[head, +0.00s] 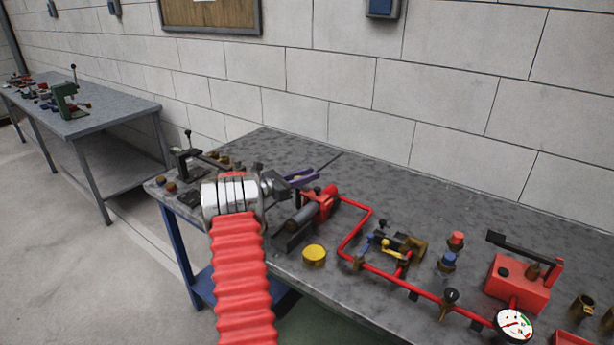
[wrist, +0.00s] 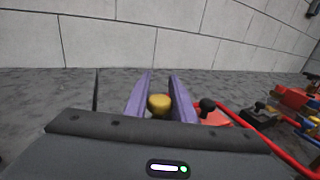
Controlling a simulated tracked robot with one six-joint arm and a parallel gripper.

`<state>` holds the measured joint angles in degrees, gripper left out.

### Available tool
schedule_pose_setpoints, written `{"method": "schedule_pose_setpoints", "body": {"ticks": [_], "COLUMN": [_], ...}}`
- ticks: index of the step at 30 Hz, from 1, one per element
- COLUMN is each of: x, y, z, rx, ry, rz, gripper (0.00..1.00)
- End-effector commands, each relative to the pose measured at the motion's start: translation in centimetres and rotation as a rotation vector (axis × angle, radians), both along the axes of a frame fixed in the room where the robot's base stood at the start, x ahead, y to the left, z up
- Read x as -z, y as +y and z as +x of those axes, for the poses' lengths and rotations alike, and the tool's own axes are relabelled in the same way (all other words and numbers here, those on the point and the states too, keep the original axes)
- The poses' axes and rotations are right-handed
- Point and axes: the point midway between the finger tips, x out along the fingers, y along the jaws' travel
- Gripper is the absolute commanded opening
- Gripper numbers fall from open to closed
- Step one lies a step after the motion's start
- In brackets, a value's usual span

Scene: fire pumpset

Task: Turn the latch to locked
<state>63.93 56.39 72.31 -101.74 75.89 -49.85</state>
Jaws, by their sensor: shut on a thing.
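My gripper (head: 303,178) reaches over the back left part of the grey workbench in the head view. In the wrist view its two purple fingers (wrist: 159,98) stand on either side of a round brass-coloured knob (wrist: 159,104) and are shut on it. The fingers hide part of the knob, and what it is fixed to is hidden behind my gripper body. I take this knob to be the latch's handle, but its base and locked mark cannot be made out. In the head view the knob cannot be told apart from my gripper.
The workbench (head: 490,205) carries a red pipe run (head: 352,236), a yellow cap (head: 314,254), a red pump unit (head: 518,283) and a round gauge (head: 514,325). A black knob (wrist: 207,105) stands just right of the fingers. A block wall rises behind the bench.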

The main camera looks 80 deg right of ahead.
Motion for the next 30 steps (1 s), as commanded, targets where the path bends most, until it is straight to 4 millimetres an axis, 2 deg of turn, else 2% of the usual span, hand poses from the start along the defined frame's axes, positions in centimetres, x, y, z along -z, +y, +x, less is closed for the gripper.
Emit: {"method": "schedule_pose_setpoints", "body": {"ticks": [11,12,18,30], "x": [-0.12,-0.12,-0.06,-0.02], "y": [0.03,0.03,0.05,0.51], "z": [0.04,0.04,0.01,0.52], "rx": [0.018,0.018,0.019,0.018], "ry": [-0.001,-0.002,-0.001,-0.002], "rz": [0.0,-0.001,0.0,0.001], "gripper": [0.01,0.26,0.4,0.4]}}
